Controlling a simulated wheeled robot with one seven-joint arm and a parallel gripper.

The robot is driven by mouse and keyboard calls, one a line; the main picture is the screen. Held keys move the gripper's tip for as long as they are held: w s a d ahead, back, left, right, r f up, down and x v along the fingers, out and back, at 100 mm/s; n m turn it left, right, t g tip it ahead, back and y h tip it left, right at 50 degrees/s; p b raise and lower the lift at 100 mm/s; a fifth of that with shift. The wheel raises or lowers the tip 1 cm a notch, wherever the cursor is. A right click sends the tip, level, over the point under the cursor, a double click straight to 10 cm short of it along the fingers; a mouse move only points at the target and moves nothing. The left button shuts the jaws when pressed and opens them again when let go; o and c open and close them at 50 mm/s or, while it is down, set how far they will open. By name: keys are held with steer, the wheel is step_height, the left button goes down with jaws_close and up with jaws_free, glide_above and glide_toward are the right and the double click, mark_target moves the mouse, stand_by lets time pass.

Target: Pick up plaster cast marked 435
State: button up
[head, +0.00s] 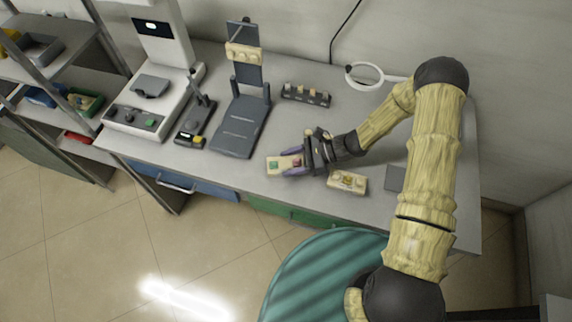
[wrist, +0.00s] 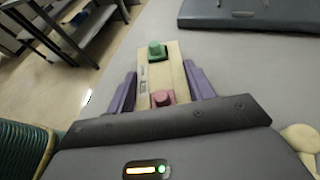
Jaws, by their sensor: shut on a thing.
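My gripper (head: 293,163) has its purple fingers shut on a cream plaster block (head: 272,165) near the front edge of the bench. In the wrist view the held block (wrist: 173,71) lies lengthwise between the two fingers, with a green knob at its far end and a pink one near the palm. A small dark mark shows on its left side, too small to read. A second cream block (head: 347,181) with a yellow piece on top lies on the bench to the right of my gripper. No number 435 can be read on either block.
A dark grey stand (head: 240,125) with a tilted back panel holding a cream piece is left of my gripper. A black rack (head: 305,95) is behind. A light grey instrument (head: 143,110) stands farther left. A teal striped stool (head: 318,270) is in front of the bench.

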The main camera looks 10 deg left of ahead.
mark_target(291, 163)
step_height(291, 163, up, 10)
steer(key=b, duration=0.1)
stand_by(0.7)
stand_by(0.4)
